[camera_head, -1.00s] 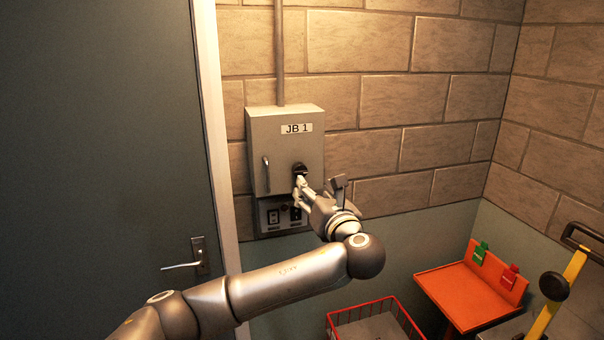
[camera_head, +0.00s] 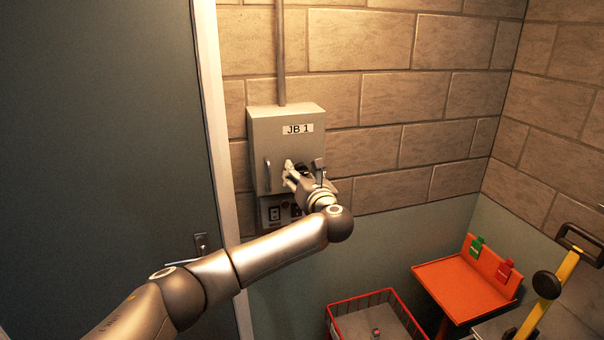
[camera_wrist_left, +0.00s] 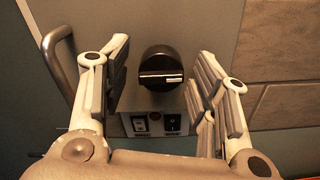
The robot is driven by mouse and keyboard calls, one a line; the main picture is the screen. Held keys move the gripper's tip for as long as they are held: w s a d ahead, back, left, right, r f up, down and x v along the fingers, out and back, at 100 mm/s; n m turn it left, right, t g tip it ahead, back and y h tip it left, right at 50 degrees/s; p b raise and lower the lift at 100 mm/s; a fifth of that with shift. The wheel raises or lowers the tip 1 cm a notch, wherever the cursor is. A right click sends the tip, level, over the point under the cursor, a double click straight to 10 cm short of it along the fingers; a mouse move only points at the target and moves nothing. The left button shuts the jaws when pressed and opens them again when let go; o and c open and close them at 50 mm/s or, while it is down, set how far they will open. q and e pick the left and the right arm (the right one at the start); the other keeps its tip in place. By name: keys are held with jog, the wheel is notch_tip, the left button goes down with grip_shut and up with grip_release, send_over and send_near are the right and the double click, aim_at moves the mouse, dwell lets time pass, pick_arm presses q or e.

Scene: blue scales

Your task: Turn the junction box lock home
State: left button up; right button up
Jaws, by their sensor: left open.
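The grey junction box (camera_head: 262,150), labelled JB 1, is on the brick wall with its door shut. Its lock is a round black knob (camera_wrist_left: 161,68) with a light line lying about level in the left wrist view. In the head view the knob is mostly hidden by my left gripper (camera_head: 297,170). My left gripper (camera_wrist_left: 162,60) is open, with one finger on each side of the knob. Gaps show between the knob and both fingers. My right gripper is not in view.
A bar handle (camera_head: 267,176) is left of the lock, and a switch panel (camera_wrist_left: 155,124) is below it. A door (camera_head: 100,120) is at left. A red wire basket (camera_head: 345,303), an orange table (camera_head: 455,290) and a yellow-framed item (camera_head: 548,305) are at lower right.

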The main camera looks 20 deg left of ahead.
pick_arm(q)
jog(key=c, duration=1)
jog(key=shift+f, duration=0.1)
jog(key=n+b, duration=0.3)
jog(key=shift+d+f+n, duration=0.1)
jog(key=shift+f+n, duration=0.05)
jog(key=shift+n, duration=0.15)
jog(key=n+b, duration=0.4)
jog(key=n, duration=0.1)
jog(key=shift+n, duration=0.3)
jog(key=n+b, duration=0.3)
jog(key=n, duration=0.1)
jog(key=shift+w+d+b, duration=0.1)
jog(key=shift+d+b, duration=0.05)
jog(key=shift+b, duration=0.15)
jog(key=n+b, duration=0.2)
jog(key=n, duration=0.1)
jog(key=n+b, duration=0.1)
jog(key=shift+r+n, duration=0.25)
jog(key=shift+n, duration=0.05)
